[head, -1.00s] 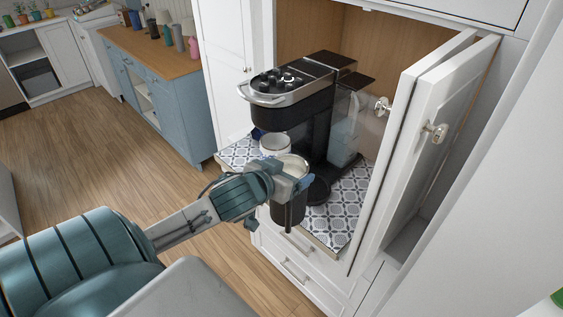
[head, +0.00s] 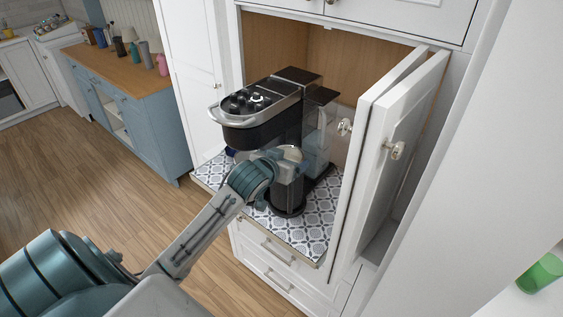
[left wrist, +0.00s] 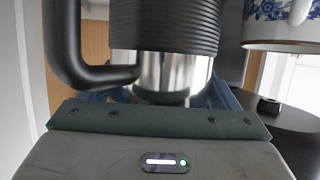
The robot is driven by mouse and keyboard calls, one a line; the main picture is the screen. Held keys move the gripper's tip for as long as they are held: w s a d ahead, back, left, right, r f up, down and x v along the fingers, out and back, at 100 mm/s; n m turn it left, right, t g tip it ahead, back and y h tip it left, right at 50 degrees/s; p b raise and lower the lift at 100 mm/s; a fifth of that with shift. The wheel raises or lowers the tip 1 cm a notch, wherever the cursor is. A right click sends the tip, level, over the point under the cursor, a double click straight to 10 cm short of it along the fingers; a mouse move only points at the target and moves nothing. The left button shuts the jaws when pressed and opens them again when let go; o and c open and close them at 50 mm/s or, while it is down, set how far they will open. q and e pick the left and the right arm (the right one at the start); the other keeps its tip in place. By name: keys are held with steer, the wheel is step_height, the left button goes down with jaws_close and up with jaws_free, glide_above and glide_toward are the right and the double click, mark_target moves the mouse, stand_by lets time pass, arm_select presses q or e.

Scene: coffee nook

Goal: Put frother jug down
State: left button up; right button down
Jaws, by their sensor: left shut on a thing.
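The frother jug (left wrist: 170,25) is black and ribbed with a silver band and a black handle (left wrist: 60,50) on the left in the left wrist view. My left gripper (left wrist: 165,95) is shut on it around its silver lower part. In the head view, my left gripper (head: 275,166) holds the jug (head: 290,186) upright in front of the coffee machine. My wrist hides part of the jug there. I cannot tell whether its bottom touches the surface below. My right gripper is not in view.
The black coffee machine (head: 262,115) stands on a patterned shelf mat (head: 313,222) in the open cabinet. A white mug with blue flowers (left wrist: 285,30) is close by at the right in the wrist view. Open cabinet doors (head: 400,150) bound the right side. Bare mat shows at the front right.

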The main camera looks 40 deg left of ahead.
arm_select(q)
steer(key=shift+w+r, duration=0.2)
steer(key=shift+w, duration=0.3)
steer(key=shift+w+f+p, duration=0.1)
steer(key=shift+f+p, duration=0.3)
steer(key=shift+f, duration=0.45)
steer(key=o, duration=1.6)
steer(key=shift+f, duration=0.25)
steer(key=o, duration=0.3)
steer(key=shift+s+r, duration=0.15)
steer(key=shift+s, duration=0.1)
